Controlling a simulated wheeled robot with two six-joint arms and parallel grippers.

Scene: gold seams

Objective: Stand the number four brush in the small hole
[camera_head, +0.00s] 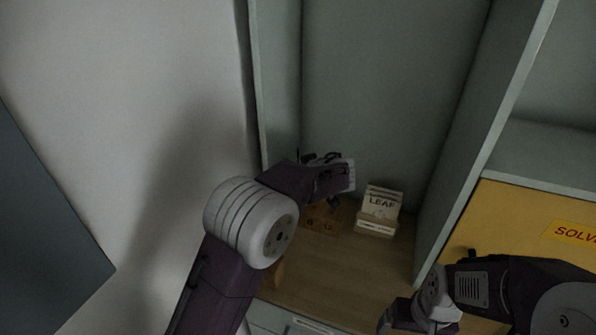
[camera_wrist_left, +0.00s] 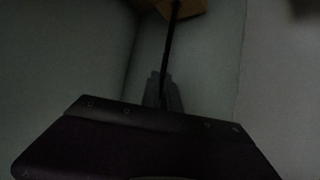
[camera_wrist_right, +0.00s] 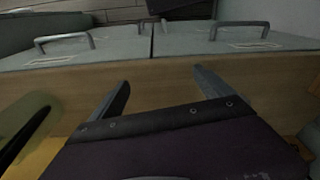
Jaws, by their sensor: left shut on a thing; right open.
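My left gripper (camera_head: 340,172) is raised inside the alcove, above the wooden shelf. In the left wrist view the left gripper (camera_wrist_left: 163,88) is shut on a thin dark rod, the brush (camera_wrist_left: 168,55). The brush runs toward a wooden surface at the top of that view; whether its end touches it is too dark to tell. A brown wooden block (camera_head: 324,219) with dark spots, possibly holes, sits on the shelf below the left gripper. No number on the brush is legible. My right gripper (camera_wrist_right: 160,78) is open and empty, over the wooden shelf in the right wrist view.
A pale box marked LEAF (camera_head: 377,212) stands right of the block. The wooden shelf (camera_head: 345,275) has clear room in front. Alcove walls (camera_head: 465,150) rise on both sides. A yellow panel (camera_head: 520,225) is at the right. Drawer fronts with handles (camera_wrist_right: 240,24) show in the right wrist view.

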